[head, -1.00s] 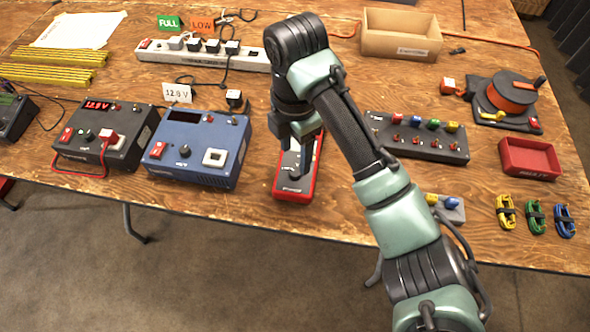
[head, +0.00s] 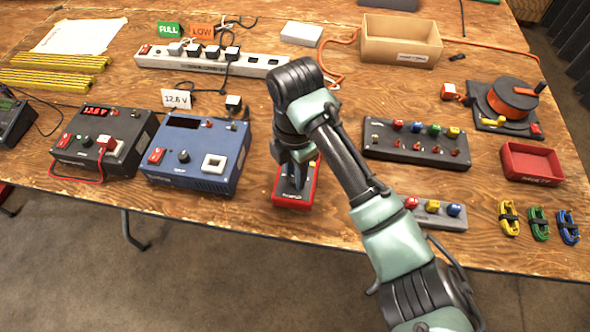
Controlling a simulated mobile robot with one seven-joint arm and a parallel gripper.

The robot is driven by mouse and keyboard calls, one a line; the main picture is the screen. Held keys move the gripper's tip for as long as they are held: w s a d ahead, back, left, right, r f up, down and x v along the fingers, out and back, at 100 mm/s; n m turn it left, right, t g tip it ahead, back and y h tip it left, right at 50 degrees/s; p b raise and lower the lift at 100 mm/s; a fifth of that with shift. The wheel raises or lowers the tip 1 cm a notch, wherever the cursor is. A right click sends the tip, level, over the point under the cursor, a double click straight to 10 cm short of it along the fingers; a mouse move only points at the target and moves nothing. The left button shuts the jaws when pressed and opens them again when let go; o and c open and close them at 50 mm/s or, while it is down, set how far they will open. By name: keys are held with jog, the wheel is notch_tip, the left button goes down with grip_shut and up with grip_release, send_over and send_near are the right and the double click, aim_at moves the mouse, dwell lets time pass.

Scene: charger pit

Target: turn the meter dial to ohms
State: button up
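The meter (head: 291,201) is a red-edged box with a dark face, lying flat near the front edge of the table in the head view. My gripper (head: 297,186) points down over the meter's face. My wrist and fingers cover most of the face, so the dial and its setting are hidden. The fingertips are low, at or just above the face; I cannot tell whether they touch the dial. The finger gap is too small to read.
A blue power unit (head: 197,155) and a black unit with a red display (head: 104,142) stand left of the meter. A black terminal block (head: 415,145) and a grey block with coloured knobs (head: 436,213) are to the right. A power strip (head: 210,62) lies behind.

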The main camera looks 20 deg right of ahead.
grip_shut()
jog(key=shift+r+p, duration=0.1)
jog(key=shift+p, duration=0.3)
jog(key=m+p, duration=0.3)
jog(key=p, duration=0.1)
jog(key=shift+a+r+m, duration=0.1)
jog(key=shift+r+m, duration=0.05)
jog(key=shift+m, duration=0.25)
jog(key=m+p, duration=0.3)
jog(key=p, duration=0.1)
jog(key=shift+m, duration=0.4)
jog(key=m+p, duration=0.7)
jog(key=m, duration=0.3)
jog(key=shift+m, duration=0.4)
jog(key=m+p, duration=0.1)
jog(key=m, duration=0.4)
jog(key=shift+f+p, duration=0.2)
jog(key=shift+p, duration=0.1)
jog(key=shift+m, duration=0.4)
